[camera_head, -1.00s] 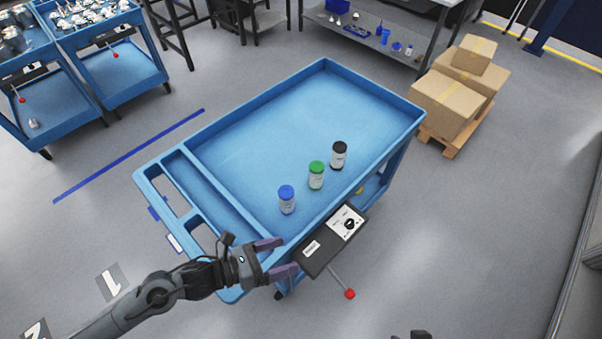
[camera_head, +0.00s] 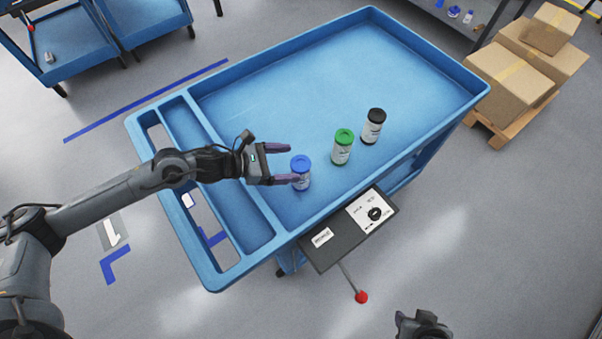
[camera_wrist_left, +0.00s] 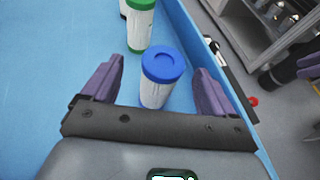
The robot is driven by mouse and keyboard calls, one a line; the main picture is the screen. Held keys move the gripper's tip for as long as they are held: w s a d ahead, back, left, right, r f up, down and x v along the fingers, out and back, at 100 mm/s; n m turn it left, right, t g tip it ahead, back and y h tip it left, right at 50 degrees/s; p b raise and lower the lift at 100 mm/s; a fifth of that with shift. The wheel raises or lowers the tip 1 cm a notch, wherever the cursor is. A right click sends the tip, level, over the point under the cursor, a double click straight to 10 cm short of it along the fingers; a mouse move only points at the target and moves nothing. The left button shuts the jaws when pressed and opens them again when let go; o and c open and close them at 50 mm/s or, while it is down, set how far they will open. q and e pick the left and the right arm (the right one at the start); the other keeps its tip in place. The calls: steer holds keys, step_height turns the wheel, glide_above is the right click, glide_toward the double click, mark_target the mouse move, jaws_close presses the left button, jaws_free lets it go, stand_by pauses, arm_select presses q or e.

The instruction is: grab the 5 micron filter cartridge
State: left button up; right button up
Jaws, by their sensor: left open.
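Three white cartridges stand upright in a row in the blue cart's tray. One has a blue cap (camera_head: 301,172), one a green cap (camera_head: 342,148) and one a black cap (camera_head: 373,127). Their labels are too small to read, so I cannot tell which is the 5 micron one. My left gripper (camera_head: 290,163) is open at the blue-capped cartridge. In the left wrist view the blue-capped cartridge (camera_wrist_left: 160,78) shows between the two spread purple fingers, with the green-capped one (camera_wrist_left: 138,25) beyond. A dark part of my right arm (camera_head: 422,325) shows at the bottom edge; its fingers cannot be made out.
The cart's raised rim (camera_head: 215,72) surrounds the tray, whose back half is clear. A black control box (camera_head: 345,228) with a red-knobbed lever (camera_head: 361,297) hangs on the near side. Cardboard boxes (camera_head: 510,75) stand on a pallet at right.

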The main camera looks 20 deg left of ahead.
mark_target(308, 164)
arm_select(q)
steer(key=shift+s+f+x, duration=0.1)
steer(key=shift+x, duration=1.65)
steer(key=shift+s+f+x, duration=0.1)
steer(key=shift+f+x, duration=0.05)
steer(key=shift+x, duration=1.55)
steer(key=c, duration=1.1)
